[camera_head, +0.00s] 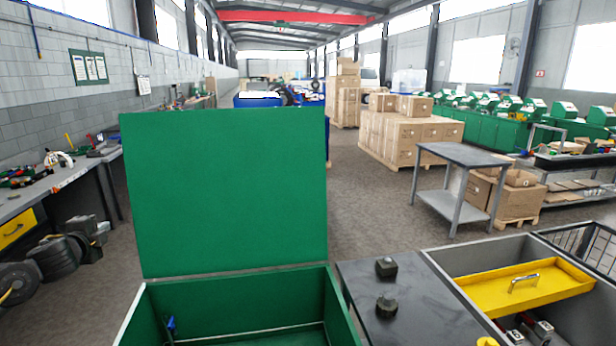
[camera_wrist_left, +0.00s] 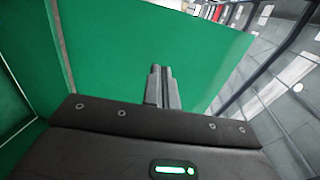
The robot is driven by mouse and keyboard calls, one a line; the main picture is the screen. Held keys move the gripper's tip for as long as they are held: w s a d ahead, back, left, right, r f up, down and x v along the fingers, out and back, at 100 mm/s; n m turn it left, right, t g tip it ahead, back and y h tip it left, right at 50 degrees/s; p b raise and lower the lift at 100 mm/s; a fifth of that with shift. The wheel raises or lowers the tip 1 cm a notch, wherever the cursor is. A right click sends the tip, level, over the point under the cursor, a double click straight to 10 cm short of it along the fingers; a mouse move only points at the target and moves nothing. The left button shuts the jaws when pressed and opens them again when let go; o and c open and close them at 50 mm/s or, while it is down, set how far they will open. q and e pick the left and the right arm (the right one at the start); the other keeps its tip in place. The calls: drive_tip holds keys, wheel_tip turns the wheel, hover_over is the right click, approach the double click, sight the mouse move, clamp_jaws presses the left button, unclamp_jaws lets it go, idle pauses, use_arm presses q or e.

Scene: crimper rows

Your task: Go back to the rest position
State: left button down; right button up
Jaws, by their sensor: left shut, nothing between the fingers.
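My left gripper (camera_wrist_left: 161,75) shows in the left wrist view with its two grey fingers together and nothing between them. Behind the fingers is a broad green panel, with another green face and a pale edge at the left. I cannot tell how far the fingers are from the panel. In the head view I cannot clearly make out the left gripper. A green box (camera_head: 335,310) with a raised green lid (camera_head: 225,190) stands in front of me. A small dark item with a blue part (camera_head: 171,323) shows inside the box. My right gripper is not in view.
A dark top with two black knobs (camera_head: 387,267) adjoins the box on the right. Beyond it, a grey bin (camera_head: 480,258) holds a yellow tray (camera_head: 525,290). A workbench (camera_head: 50,190) runs along the left. A grey table (camera_head: 465,154) and cartons (camera_head: 410,135) stand farther back. Open floor lies between.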

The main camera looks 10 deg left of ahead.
use_arm(q)
drive_tip(key=s+d+f+n+g+h, duration=0.15)
drive_tip(key=s+d+f, duration=0.25)
drive_tip(key=d+f, duration=0.7)
drive_tip(key=s+d+f+n+g+h, duration=0.1)
drive_tip(key=s+d+f+n+g, duration=0.3)
drive_tip(key=d+f, duration=0.8)
drive_tip(key=s+d+f+n+g+h, duration=0.1)
drive_tip(key=s+d+f+n+g, duration=0.15)
drive_tip(key=s+d, duration=0.6)
drive_tip(key=s+d+f+n+g+h, duration=0.15)
drive_tip(key=s+d+f, duration=0.3)
drive_tip(key=s, duration=0.65)
drive_tip(key=s+d+f+n+g+h, duration=0.1)
drive_tip(key=s+d+f+n+g, duration=0.1)
drive_tip(key=s+d, duration=0.6)
wheel_tip(320, 180, down, 26)
drive_tip(key=s+a+b, duration=0.1)
drive_tip(key=s, duration=0.1)
drive_tip(key=s+a+f+g+b, duration=0.1)
drive_tip(key=s+a+f+g, duration=0.1)
drive_tip(key=s+f, duration=1.5)
drive_tip(key=shift+a+f, duration=0.6)
drive_tip(key=shift+a, duration=0.05)
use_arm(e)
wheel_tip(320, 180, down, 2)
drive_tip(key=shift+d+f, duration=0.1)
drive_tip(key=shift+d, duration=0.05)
